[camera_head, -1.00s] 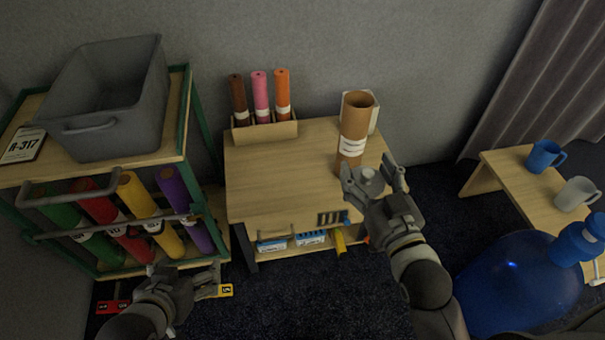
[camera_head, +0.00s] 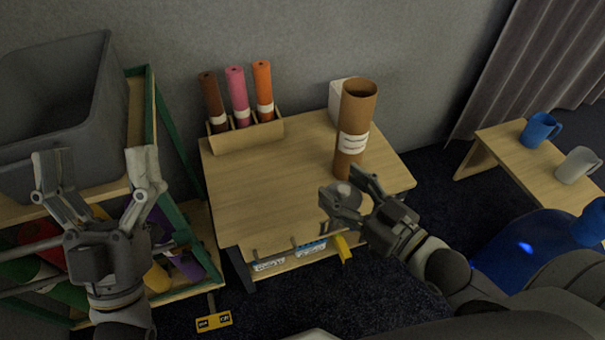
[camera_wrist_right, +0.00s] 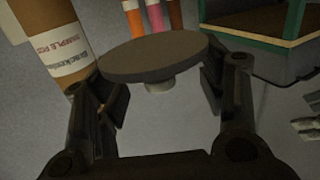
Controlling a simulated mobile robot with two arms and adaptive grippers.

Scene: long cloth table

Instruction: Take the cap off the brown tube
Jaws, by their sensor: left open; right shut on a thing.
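The brown tube (camera_head: 354,110) stands upright on the wooden table, with a white label and an open top end. In the right wrist view the tube (camera_wrist_right: 40,20) shows at the upper left, apart from the fingers. My right gripper (camera_head: 346,188) is shut on the cap (camera_head: 346,196), a grey disc, in front of and below the tube. In the right wrist view the cap (camera_wrist_right: 155,54) is a flat dark disc with a short stub between the fingers. My left gripper (camera_head: 98,180) is open and empty in front of the left shelf.
A holder (camera_head: 248,136) with brown, pink and orange rolls stands at the back of the table (camera_head: 265,185). A white box (camera_head: 339,97) is behind the tube. A grey bin (camera_head: 60,110) tops the left shelf. Two mugs stand on a side bench (camera_head: 510,145). The table's middle is clear.

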